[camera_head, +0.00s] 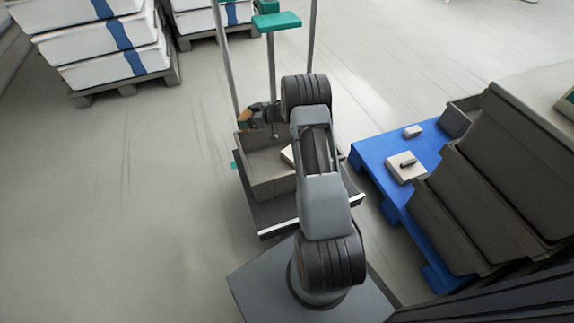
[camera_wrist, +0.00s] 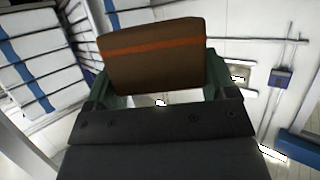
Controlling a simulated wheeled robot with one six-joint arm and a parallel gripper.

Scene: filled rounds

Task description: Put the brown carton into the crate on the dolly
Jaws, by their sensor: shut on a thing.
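The brown carton (camera_wrist: 152,62), with an orange stripe across it, is held in my gripper (camera_wrist: 156,84). The green fingers stand on either side of it in the wrist view. In the head view a small brown and orange patch, likely the carton (camera_head: 245,117), shows beside my arm near the crate's far edge; the gripper there is mostly hidden. The grey-brown crate (camera_head: 270,180) stands on the dark dolly (camera_head: 262,219). My arm covers the crate's right part, and a pale thing (camera_head: 288,154) shows in it. I cannot tell the carton's height above the crate.
A blue pallet (camera_head: 378,150) at the right bears dark stacked bins (camera_head: 495,170) and small pale boxes (camera_head: 405,167). White sacks or boxes with blue bands (camera_head: 110,45) stand on a pallet at upper left. Upright poles rise behind the crate. The floor at left is clear.

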